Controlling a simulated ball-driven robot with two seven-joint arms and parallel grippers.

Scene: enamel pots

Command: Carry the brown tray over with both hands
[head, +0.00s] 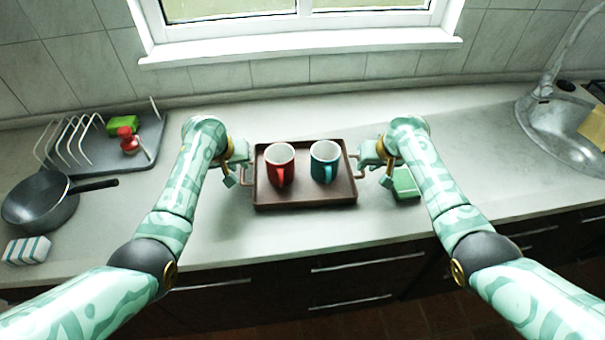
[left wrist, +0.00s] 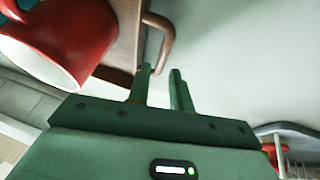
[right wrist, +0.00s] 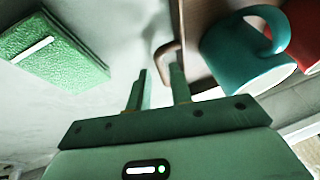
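The brown tray (head: 305,201) lies flat on the counter with a handle at each short side. A red mug (head: 280,165) and a teal mug (head: 325,162) stand upright on it. My left gripper (head: 244,168) is at the tray's left handle; in the left wrist view its fingers (left wrist: 161,72) are apart, with the handle (left wrist: 166,42) just beyond the tips. My right gripper (head: 362,166) is at the right handle; in the right wrist view its fingers (right wrist: 160,72) are apart, with the handle (right wrist: 163,55) at the tips. Neither appears closed on a handle.
A green sponge (head: 405,184) lies beside my right gripper. A sink (head: 560,125) is at the right. Counter in front of the tray is clear.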

